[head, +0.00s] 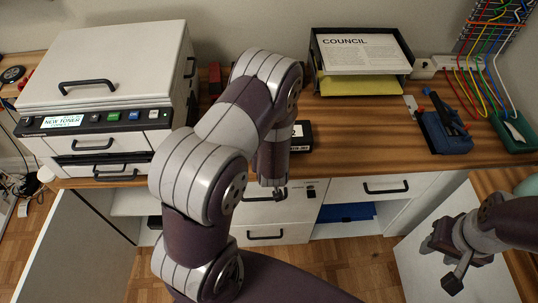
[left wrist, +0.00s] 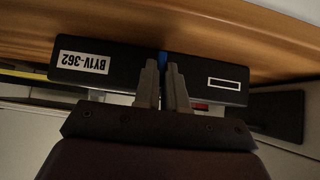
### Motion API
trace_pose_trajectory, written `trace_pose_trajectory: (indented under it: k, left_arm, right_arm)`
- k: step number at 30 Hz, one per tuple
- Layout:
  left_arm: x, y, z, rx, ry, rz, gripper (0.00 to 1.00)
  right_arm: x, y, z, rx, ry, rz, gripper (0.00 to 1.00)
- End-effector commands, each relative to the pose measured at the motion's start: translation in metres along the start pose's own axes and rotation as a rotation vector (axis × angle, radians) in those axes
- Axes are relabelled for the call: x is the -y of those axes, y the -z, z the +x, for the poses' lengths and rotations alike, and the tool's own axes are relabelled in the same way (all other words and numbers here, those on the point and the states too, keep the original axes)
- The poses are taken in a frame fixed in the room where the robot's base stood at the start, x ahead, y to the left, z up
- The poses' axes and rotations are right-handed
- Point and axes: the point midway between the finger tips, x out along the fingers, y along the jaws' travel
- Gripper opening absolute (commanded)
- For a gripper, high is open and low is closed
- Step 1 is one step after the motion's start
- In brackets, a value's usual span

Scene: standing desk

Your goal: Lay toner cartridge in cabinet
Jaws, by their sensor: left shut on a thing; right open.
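A long black toner cartridge (left wrist: 118,78) with a white label reading BY1V-362 spans the left wrist view. My left gripper (left wrist: 164,72) is shut on it near its middle, at a small blue part. In the head view my left arm crosses the middle and hides its fingertips. A black labelled block (head: 301,138) shows beside that arm at the desk; I cannot tell whether it is the held cartridge. The white cabinet (head: 328,229) under the desk has open compartments at left and right. My right gripper (head: 454,276) is open and empty at the lower right.
A printer (head: 105,80) stands on the desk at left. A paper tray (head: 362,85) stands at the back, and a blue tool (head: 445,133) and cables lie at right. A blue item (head: 345,212) is in the right compartment. Open white doors (head: 82,255) flank the cabinet.

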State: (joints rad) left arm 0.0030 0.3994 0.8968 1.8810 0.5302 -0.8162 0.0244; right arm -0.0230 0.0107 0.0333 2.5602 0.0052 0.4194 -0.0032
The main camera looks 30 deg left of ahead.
Motion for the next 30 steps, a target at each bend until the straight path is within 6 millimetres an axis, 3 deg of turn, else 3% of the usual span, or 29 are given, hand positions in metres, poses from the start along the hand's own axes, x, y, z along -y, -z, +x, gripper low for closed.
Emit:
trace_pose_trajectory:
  k: [9,10,12,23,26,30]
  left_arm:
    - [-0.001,-0.002,0.003,-0.003,-0.001,-0.001,0.00]
    - [0.000,-0.002,0.002,0.000,0.000,0.000,0.20]
    - [0.000,-0.002,0.001,0.000,0.000,0.000,0.36]
    - [-0.001,0.002,-0.005,-0.001,-0.001,0.000,0.36]
    - [-0.001,0.002,-0.021,-0.001,-0.002,0.000,0.36]
    - [-0.002,0.003,-0.057,-0.001,-0.004,0.001,0.36]
  right_arm:
    - [0.000,0.000,0.003,0.000,0.000,0.000,0.43]
    - [0.000,0.000,0.002,0.000,0.000,0.000,0.43]
    - [0.000,0.000,0.002,0.000,0.000,0.000,0.43]
    - [0.000,0.000,-0.002,0.000,0.000,0.000,0.43]
    - [0.000,0.001,-0.004,0.000,0.000,0.000,0.43]
    - [0.000,0.001,-0.010,0.000,0.000,0.000,0.43]
